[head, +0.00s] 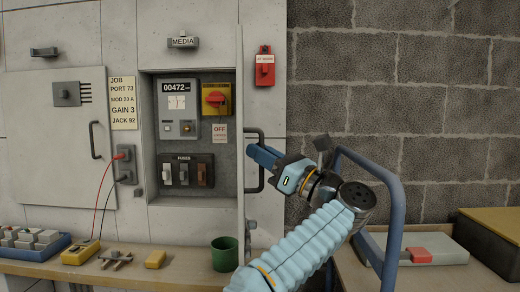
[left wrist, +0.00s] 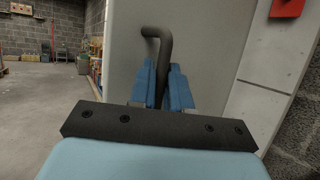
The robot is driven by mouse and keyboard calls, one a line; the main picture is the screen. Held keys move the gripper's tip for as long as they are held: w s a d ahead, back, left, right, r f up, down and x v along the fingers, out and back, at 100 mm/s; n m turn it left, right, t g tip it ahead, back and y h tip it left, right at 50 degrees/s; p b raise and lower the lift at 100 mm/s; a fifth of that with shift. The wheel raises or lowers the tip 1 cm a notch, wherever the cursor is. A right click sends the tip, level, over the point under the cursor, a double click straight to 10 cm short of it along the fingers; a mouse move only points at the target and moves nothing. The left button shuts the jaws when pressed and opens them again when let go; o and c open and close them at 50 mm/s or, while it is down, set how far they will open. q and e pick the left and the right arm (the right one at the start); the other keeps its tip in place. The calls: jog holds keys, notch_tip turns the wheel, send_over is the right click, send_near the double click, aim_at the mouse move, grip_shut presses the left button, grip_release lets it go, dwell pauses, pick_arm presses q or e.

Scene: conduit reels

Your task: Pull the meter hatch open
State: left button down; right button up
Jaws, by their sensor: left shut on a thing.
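The meter hatch (head: 240,190) stands swung out from the wall and shows almost edge-on in the head view. Its dark bar handle (head: 261,133) sticks out on the right side of the panel. My left gripper (head: 262,157) is shut on this handle. In the left wrist view the blue fingers (left wrist: 165,88) close around the handle (left wrist: 158,42), with the grey hatch face (left wrist: 205,50) behind. The open recess shows the meter (head: 179,108), a red and yellow switch (head: 216,98) and a fuse block (head: 187,171). My right gripper is not in view.
A blue tubular rail (head: 393,210) stands right of my arm. The wooden bench (head: 190,262) below the recess holds a green cup (head: 225,253), a yellow tester (head: 80,252) and a tray (head: 38,250). A closed panel (head: 60,140) is at left.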

pick_arm(q)
jog(key=shift+r, duration=0.2)
jog(key=c, duration=1.4)
grip_release()
jog(key=shift+a, duration=0.1)
jog(key=shift+c, duration=0.2)
jog(key=shift+f, duration=0.1)
jog(key=v, duration=1.3)
jog(key=shift+d+f+b, duration=0.2)
jog(key=shift+d+b, duration=0.15)
jog(key=shift+b, duration=0.05)
jog(key=shift+s, duration=0.1)
